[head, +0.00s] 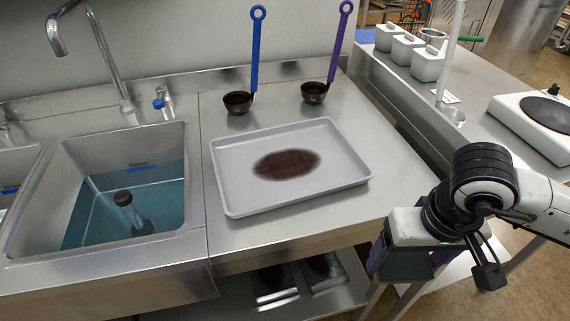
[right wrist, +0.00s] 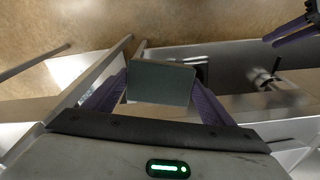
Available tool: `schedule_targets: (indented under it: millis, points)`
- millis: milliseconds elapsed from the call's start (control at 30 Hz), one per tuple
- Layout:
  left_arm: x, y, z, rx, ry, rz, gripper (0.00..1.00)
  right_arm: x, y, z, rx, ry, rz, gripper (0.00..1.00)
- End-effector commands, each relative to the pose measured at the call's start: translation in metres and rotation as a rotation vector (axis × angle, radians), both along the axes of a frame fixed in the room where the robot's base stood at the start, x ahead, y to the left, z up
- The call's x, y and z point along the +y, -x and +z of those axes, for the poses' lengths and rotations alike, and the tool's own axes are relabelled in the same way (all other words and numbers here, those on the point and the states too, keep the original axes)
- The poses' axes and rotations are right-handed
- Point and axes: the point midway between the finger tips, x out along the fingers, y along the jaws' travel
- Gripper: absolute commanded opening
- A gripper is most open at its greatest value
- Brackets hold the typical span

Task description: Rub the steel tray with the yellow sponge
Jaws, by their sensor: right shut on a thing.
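The steel tray (head: 235,199) lies on the steel counter, with a dark brown smear (head: 287,164) in its middle. My right gripper (head: 402,262) is at the counter's front right, apart from the tray and to its lower right. It is shut on a dark grey-green block (right wrist: 160,83), which shows between its purple fingers in the right wrist view. I take this block to be the sponge; no yellow side shows. The block also shows under the gripper in the head view (head: 405,266). A purple-fingered gripper, probably my left (right wrist: 292,30), shows in part at the wrist view's upper right.
Two ladles of dark brown stuff, blue-handled (head: 257,50) and purple-handled (head: 336,45), stand behind the tray. A sink (head: 160,150) with blue water is left. White canisters (head: 408,50) and a hotplate (head: 535,115) stand on the right counter. Bare counter lies right of the tray.

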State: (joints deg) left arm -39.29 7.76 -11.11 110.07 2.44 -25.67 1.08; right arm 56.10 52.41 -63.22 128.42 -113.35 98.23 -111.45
Motion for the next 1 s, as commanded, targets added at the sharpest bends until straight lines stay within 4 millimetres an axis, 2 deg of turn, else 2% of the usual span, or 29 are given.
schedule_targets:
  millis: [33,200,300,400,733,900,1000]
  points:
    - [-0.001,-0.001,-0.004,-0.002,0.0,-0.001,0.31,0.001,0.007,-0.024,0.014,-0.002,0.001,0.59]
    - [-0.004,-0.003,-0.004,-0.009,0.003,-0.006,0.31,0.002,0.02,-0.076,0.01,-0.002,0.002,0.59]
    - [-0.007,-0.004,-0.003,-0.014,0.007,-0.01,0.31,0.001,0.027,-0.097,0.006,0.002,0.002,0.59]
    - [-0.007,-0.004,-0.004,-0.012,0.007,-0.01,0.31,0.0,0.033,-0.109,0.004,0.007,0.001,0.59]
    - [-0.007,-0.003,-0.005,-0.007,0.005,-0.01,0.31,-0.001,0.035,-0.114,0.0,0.009,0.001,0.59]
    - [-0.006,-0.003,-0.006,-0.005,0.006,-0.004,0.03,-0.001,0.029,-0.106,-0.004,0.008,-0.002,0.59]
    - [-0.006,-0.003,-0.006,-0.005,0.006,-0.005,0.0,0.0,0.02,-0.088,-0.007,0.005,-0.006,0.59]
